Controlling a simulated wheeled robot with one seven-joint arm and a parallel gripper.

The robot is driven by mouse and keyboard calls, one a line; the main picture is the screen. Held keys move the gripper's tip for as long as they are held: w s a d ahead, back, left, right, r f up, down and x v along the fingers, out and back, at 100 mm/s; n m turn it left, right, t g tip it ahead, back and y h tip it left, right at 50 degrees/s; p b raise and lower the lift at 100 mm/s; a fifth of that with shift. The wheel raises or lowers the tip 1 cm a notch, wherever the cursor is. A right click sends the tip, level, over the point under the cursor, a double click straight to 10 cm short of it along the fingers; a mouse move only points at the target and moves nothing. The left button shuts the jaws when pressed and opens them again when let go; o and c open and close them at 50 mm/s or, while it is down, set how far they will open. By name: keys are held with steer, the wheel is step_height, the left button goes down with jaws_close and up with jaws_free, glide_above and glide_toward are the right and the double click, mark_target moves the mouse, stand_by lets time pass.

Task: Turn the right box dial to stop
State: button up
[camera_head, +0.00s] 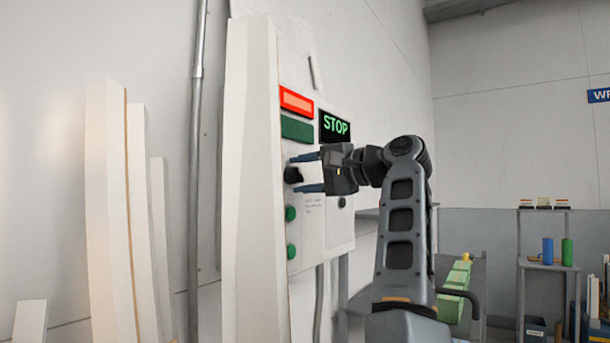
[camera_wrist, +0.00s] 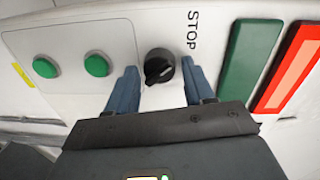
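A black dial (camera_head: 293,174) with a raised grip sits on the pale control panel (camera_head: 305,235). In the wrist view the dial (camera_wrist: 158,67) lies between my fingertips, and its grip ridge slants toward the lower left. A "STOP" label (camera_wrist: 193,30) is printed beside it. My gripper (camera_head: 297,174) is open, with one finger on either side of the dial. In the wrist view a gap shows between each finger and the dial.
A red lamp (camera_head: 297,101) and a dark green lamp (camera_head: 297,130) sit above the dial. Two green buttons (camera_head: 291,214) are below it. White boards (camera_head: 105,210) lean at the left. A bench with green blocks (camera_head: 455,285) and a shelf (camera_head: 543,263) stand at the right.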

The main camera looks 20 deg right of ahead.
steer(key=shift+o, duration=0.8)
steer(key=b+v, duration=0.1)
steer(key=v, duration=0.6)
steer(key=shift+s+d+b, duration=0.25)
steer(key=shift+s+b, duration=0.1)
